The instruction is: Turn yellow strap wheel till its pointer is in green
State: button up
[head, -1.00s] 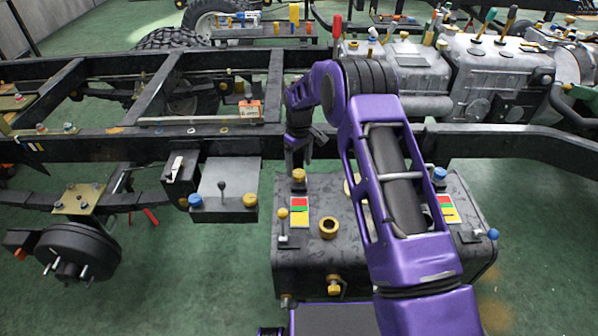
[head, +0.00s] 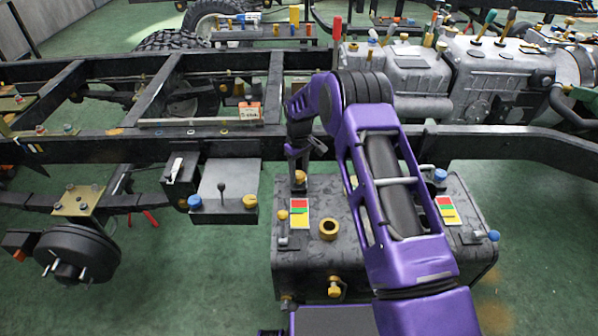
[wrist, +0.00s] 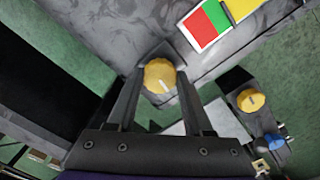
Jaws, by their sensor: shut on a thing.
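The yellow strap wheel (head: 299,176) stands on the far left top of the dark tank (head: 362,275). In the wrist view the yellow wheel (wrist: 159,73) sits between my finger ends, with a short white pointer mark on its face towards the lower right. My gripper (head: 298,164) comes down on it from above; in the wrist view my gripper (wrist: 161,78) is shut on the wheel. A red, green and yellow panel (head: 300,213) lies on the tank top nearby, and part of the panel (wrist: 209,22) shows at the top of the wrist view. I cannot tell which colour the pointer is in.
A grey box with a blue and a yellow knob (head: 224,190) hangs left of the tank. A dark chassis rail (head: 240,143) runs behind. A yellow-topped lever (head: 282,216) and a brass ring (head: 328,229) stand on the tank.

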aim_at(299, 174)
jog(key=shift+m, duration=0.3)
grip_shut()
jog(key=shift+m+b, duration=0.7)
jog(key=shift+m, duration=2.4)
jog(key=o, duration=1.3)
grip_release()
jog(key=shift+c, duration=0.2)
notch_tip(299, 174, up, 18)
jog(key=p, duration=0.2)
jog(key=shift+f, duration=0.25)
